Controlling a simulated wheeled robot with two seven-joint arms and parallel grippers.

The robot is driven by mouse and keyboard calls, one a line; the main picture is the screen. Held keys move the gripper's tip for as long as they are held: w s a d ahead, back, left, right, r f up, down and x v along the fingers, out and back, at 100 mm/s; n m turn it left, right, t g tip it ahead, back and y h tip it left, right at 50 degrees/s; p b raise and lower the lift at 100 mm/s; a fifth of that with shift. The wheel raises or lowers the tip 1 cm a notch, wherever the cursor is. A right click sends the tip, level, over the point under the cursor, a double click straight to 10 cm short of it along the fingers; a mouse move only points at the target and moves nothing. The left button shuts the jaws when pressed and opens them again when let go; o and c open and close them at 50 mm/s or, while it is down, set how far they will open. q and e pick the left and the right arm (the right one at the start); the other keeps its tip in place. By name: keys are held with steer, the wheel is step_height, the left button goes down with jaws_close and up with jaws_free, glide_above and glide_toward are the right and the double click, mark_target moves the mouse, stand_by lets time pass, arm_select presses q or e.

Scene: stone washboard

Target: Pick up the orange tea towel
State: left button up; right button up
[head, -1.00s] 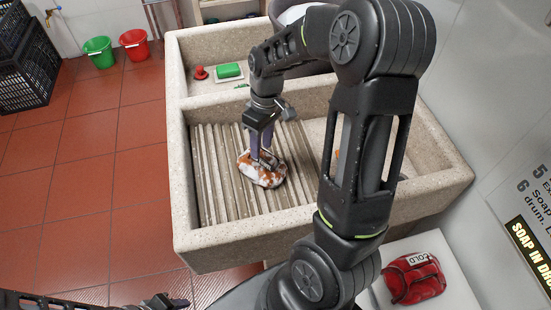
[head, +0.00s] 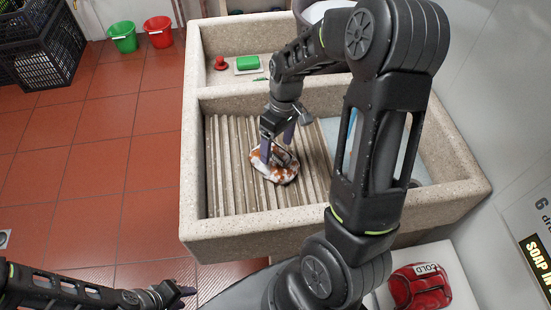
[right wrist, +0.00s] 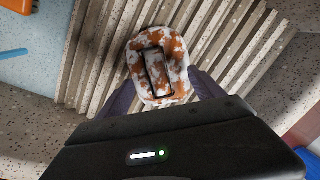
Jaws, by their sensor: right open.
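The orange tea towel (head: 275,174) is a crumpled bundle blotched with white, like suds. It lies on the ribbed stone washboard (head: 233,170). In the right wrist view the towel (right wrist: 143,62) is a rounded bundle with a raised strip across its middle. My right gripper (head: 277,150) is open, pointing down at the towel in the head view. In the right wrist view its purple fingers (right wrist: 162,92) stand apart on either side of the towel's near end; I cannot tell if they touch it. My left gripper (head: 184,292) is at the bottom left, away from the sink, its jaws unclear.
The stone sink's thick rim (head: 215,240) surrounds the washboard. A green block (head: 248,62) and a red item (head: 220,62) sit in the back compartment. Green (head: 123,38) and red (head: 159,32) buckets stand on the floor.

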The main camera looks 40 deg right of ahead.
mark_target(276, 158)
steer(key=o, duration=0.4)
steer(key=shift+o, duration=0.2)
steer(key=shift+s+a+f+p, duration=0.1)
steer(key=shift+a+f+p, duration=0.1)
steer(key=shift+f, duration=1.1)
steer(key=shift+s+a+f+p, duration=0.1)
steer(key=shift+f+p, duration=0.05)
steer(key=shift+f, duration=1.1)
steer(key=shift+c, duration=0.2)
